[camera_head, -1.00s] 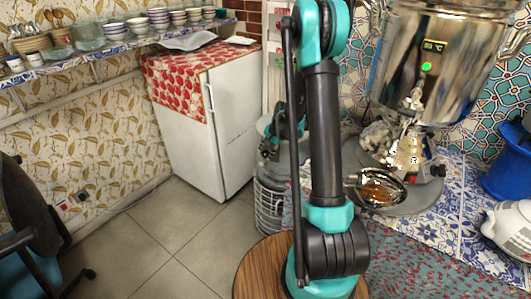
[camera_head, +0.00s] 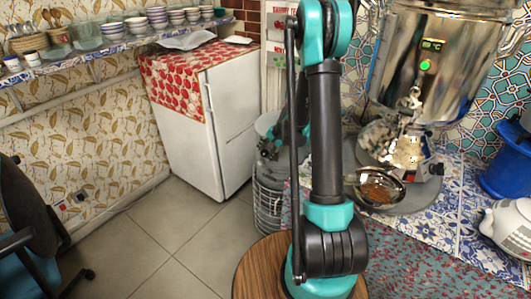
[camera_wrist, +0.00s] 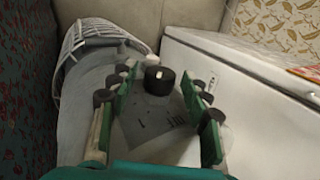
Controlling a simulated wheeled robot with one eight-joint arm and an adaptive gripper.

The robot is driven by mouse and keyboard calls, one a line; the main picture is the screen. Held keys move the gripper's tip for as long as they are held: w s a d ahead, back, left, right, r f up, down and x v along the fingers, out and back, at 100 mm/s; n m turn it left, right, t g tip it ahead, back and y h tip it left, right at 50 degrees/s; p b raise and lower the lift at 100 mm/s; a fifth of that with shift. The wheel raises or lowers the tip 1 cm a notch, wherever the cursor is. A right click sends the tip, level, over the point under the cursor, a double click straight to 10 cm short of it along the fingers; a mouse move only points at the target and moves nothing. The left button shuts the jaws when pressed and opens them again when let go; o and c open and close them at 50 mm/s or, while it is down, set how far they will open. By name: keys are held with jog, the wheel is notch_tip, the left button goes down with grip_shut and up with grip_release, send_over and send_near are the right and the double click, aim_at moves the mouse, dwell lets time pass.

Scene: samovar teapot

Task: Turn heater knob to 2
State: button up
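The heater (camera_head: 268,205) is a grey rounded body with a wire cage, standing on the floor between the white fridge and the counter in the head view. In the wrist view its grey top (camera_wrist: 150,125) and cage (camera_wrist: 88,35) show. A black heater knob (camera_wrist: 159,82) with a small white mark sits on it. My gripper (camera_wrist: 158,84) is open, its green fingers on either side of the knob with visible gaps. I see no touch. Numbers around the knob are not readable. In the head view my arm largely hides the gripper and the knob.
The white fridge (camera_head: 180,135) stands close to the heater on the left in the head view. A round wooden top (camera_head: 262,268) is in front.

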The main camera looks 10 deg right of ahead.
jog(key=shift+r, duration=0.1)
jog(key=v, duration=1.1)
jog(key=shift+s+d+r, duration=0.15)
jog(key=shift+r, duration=0.2)
